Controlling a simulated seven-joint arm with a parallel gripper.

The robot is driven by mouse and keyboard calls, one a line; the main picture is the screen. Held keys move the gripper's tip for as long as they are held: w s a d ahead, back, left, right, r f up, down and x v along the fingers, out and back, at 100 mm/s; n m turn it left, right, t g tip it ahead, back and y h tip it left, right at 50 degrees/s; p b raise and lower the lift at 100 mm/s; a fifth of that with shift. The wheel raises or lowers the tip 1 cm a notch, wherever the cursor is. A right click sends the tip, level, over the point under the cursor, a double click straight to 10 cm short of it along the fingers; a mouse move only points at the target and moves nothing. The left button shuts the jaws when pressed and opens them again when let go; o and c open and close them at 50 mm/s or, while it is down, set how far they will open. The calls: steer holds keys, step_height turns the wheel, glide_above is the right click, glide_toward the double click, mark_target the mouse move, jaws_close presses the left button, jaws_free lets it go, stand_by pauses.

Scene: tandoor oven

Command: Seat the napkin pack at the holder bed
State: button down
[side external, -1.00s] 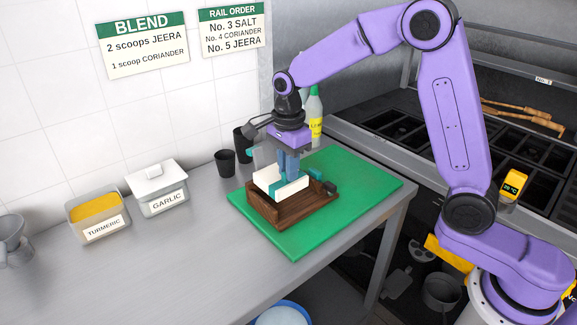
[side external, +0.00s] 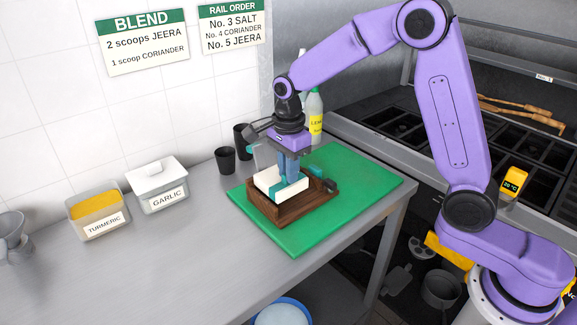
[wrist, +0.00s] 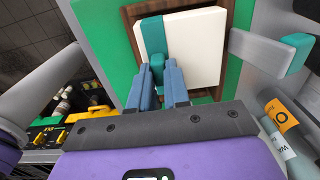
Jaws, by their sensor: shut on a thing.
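The napkin pack (side external: 267,180) is a white block with a teal band. It sits within the wooden holder (side external: 292,212), tilted a little against its walls. In the wrist view the pack (wrist: 197,48) lies skewed over the brown holder (wrist: 128,14), and the bed beneath it is mostly hidden. My gripper (side external: 289,178) points down into the holder with its blue fingers shut on the pack near the teal band. The fingers (wrist: 166,78) also show in the wrist view at the pack's near edge. Whether the pack touches the bed cannot be seen.
The holder stands on a green board (side external: 355,182) on the steel counter (side external: 165,260). Dark cups (side external: 225,160), a yellow-labelled bottle (side external: 315,118), a garlic box (side external: 158,185) and a turmeric tub (side external: 97,212) stand along the back. The counter's front left is clear.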

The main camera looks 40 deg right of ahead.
steer(key=shift+f, duration=1.8)
steer(key=c, duration=1)
jaws_free()
steer(key=shift+r, duration=0.1)
steer(key=shift+r, duration=3.9)
